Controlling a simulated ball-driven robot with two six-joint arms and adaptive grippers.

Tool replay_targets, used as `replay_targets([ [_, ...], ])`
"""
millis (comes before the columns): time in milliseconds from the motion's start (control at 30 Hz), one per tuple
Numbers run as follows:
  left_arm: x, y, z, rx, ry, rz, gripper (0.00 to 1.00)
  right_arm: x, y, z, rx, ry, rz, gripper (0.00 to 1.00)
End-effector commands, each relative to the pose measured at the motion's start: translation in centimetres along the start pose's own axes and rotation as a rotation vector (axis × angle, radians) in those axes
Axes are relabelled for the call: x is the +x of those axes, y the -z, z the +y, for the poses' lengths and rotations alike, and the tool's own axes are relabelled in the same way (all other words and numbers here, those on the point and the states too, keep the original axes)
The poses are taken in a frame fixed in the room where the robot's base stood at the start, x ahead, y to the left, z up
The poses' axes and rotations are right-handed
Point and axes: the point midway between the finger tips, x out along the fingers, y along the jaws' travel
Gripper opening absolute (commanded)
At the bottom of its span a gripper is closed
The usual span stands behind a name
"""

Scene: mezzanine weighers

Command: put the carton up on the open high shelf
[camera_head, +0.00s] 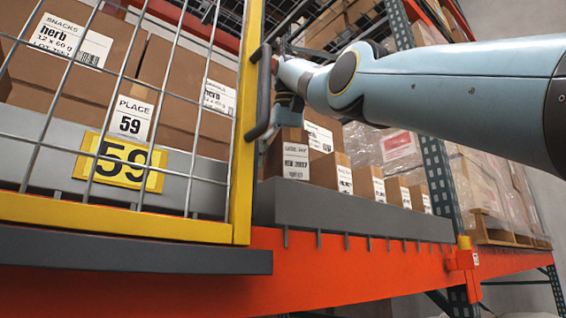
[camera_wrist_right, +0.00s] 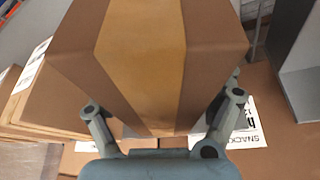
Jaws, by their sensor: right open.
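A brown carton with a wide tan tape stripe (camera_wrist_right: 140,55) fills the upper middle of the right wrist view. My right gripper (camera_wrist_right: 165,115) has its fingers apart, one on each side of the carton's near end; I cannot tell if they touch it. In the head view my right gripper (camera_head: 285,108) is at the open high shelf (camera_head: 350,217), partly hidden by the gate's dark handle. A labelled carton (camera_head: 296,162) stands on the shelf just below it, probably the same one. My left gripper is in neither view.
A yellow-framed mesh gate (camera_head: 243,120) closes the bay at left, with a yellow 59 plate (camera_head: 119,161) and large cartons behind it. Several small cartons (camera_head: 370,184) stand in a row on the shelf to the right. An orange beam (camera_head: 330,268) runs below.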

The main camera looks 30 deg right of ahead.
Motion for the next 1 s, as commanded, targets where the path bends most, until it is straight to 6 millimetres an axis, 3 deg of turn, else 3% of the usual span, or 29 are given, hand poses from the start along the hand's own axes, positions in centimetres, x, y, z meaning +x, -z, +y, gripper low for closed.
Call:
replay_targets([
  [167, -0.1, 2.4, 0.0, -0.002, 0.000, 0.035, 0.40, -0.3, 0.0, 0.0, 0.000, 0.000, 0.002, 0.90],
  [300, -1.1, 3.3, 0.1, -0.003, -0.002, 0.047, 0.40, -2.3, 0.1, 0.0, 0.000, 0.001, 0.004, 0.90],
  [600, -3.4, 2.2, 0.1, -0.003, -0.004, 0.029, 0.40, -7.1, 0.1, 0.0, 0.001, 0.000, 0.003, 0.90],
  [1000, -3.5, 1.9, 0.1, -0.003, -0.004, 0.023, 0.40, -7.6, 0.0, 0.0, 0.001, 0.000, 0.002, 0.90],
])
